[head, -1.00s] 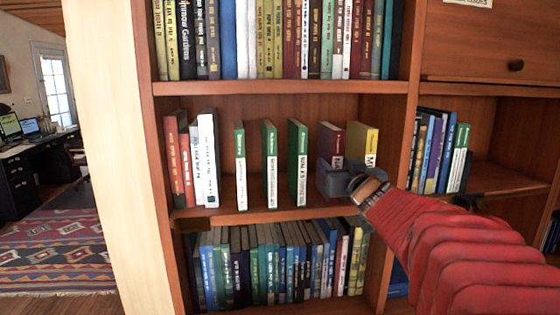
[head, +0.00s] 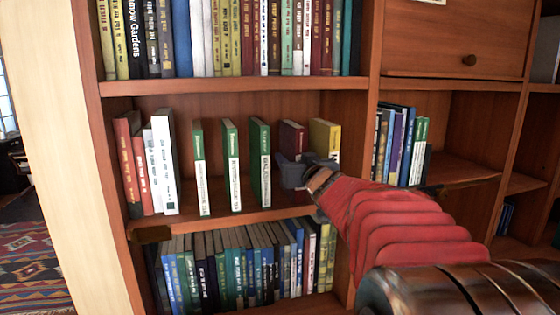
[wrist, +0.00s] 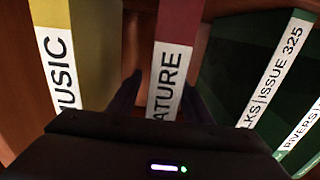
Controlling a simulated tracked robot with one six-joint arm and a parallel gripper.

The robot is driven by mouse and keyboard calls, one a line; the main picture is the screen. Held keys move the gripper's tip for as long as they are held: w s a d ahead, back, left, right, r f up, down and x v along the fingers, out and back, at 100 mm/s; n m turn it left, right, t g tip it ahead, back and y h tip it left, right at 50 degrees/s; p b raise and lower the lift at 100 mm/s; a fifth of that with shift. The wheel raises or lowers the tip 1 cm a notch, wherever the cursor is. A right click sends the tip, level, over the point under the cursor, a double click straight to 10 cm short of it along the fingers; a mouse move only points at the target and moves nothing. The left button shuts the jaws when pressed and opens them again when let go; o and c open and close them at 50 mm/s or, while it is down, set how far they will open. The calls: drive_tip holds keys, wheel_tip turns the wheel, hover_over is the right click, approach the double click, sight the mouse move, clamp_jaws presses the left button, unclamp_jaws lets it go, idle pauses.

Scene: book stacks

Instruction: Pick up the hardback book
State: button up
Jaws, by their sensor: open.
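A maroon hardback book (head: 291,137) stands upright on the middle shelf, between a green book and a yellow book. My gripper (head: 292,172) is in front of its lower part and hides that part in the head view. In the wrist view, the maroon book's spine (wrist: 171,62) carries a white label ending in "ATURE". The open fingers (wrist: 161,88) show on either side of this spine. I cannot tell whether either finger touches the book.
The yellow book (head: 325,137) and the green book (head: 260,160) stand close on either side, with narrow gaps. More thin green books and a leaning group (head: 150,165) stand further left. The shelf above (head: 230,85) and the packed row below (head: 245,260) limit height.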

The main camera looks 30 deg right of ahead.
drive_tip(key=shift+c, duration=0.2)
clamp_jaws()
idle(0.5)
